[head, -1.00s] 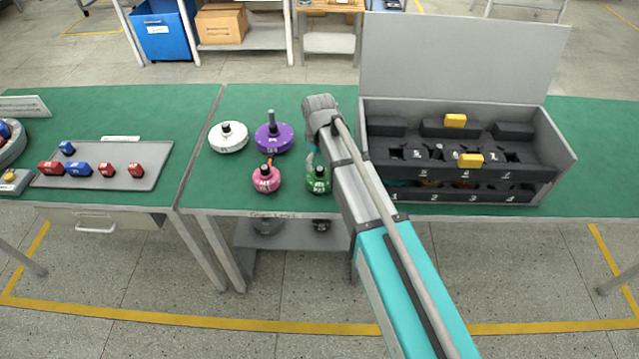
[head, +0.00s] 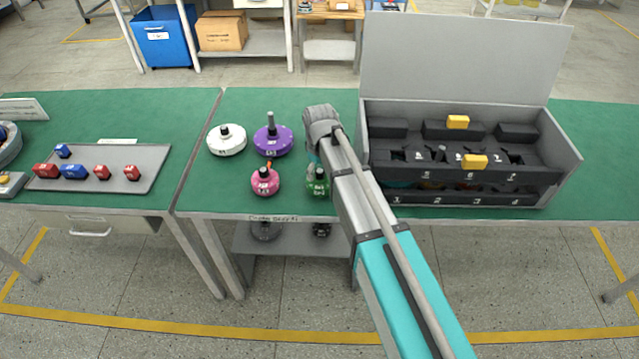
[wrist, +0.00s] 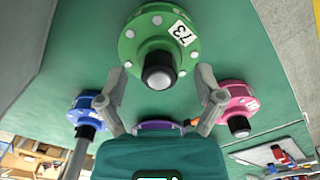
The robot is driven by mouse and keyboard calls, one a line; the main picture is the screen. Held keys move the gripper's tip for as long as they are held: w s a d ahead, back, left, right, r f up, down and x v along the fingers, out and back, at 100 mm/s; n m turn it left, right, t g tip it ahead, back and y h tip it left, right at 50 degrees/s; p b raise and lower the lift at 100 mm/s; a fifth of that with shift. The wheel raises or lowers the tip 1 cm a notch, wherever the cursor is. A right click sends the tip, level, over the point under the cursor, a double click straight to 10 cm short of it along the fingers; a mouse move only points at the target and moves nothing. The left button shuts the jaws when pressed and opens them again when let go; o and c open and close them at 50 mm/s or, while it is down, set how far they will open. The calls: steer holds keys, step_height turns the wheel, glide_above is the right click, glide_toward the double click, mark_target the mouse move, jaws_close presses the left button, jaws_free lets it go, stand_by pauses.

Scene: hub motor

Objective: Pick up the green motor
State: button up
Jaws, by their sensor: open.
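The green motor (head: 316,187) stands on the green table top near its front edge, partly hidden by my arm in the head view. In the wrist view the green motor (wrist: 143,38) is at the top centre, a round flanged body with a white number label and a black shaft end. My gripper (wrist: 161,82) is open, with one finger on each side of the black shaft end and visible space between. In the head view my gripper (head: 313,158) is small and mostly hidden by my wrist, close to the green motor.
A pink motor (head: 265,183) stands just left of the green one. A purple motor (head: 273,144) and a white motor (head: 226,144) stand behind. A grey open-lidded case (head: 560,160) stands to the right. A blue motor (wrist: 86,108) shows in the wrist view.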

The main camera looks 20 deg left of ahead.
jaws_close()
stand_by(0.3)
steer(key=shift+r, duration=0.1)
step_height(320, 180, up, 3)
steer(key=p, duration=0.3)
steer(key=shift+r+p, duration=0.15)
steer(key=shift+p, duration=0.15)
steer(key=s+d+r+p, duration=0.7)
steer(key=s+r+p, duration=0.2)
steer(key=s, duration=0.2)
steer(key=shift+s+d+r, duration=0.25)
steer(key=shift+s+d, duration=0.1)
steer(key=shift+d, duration=0.05)
stand_by(0.4)
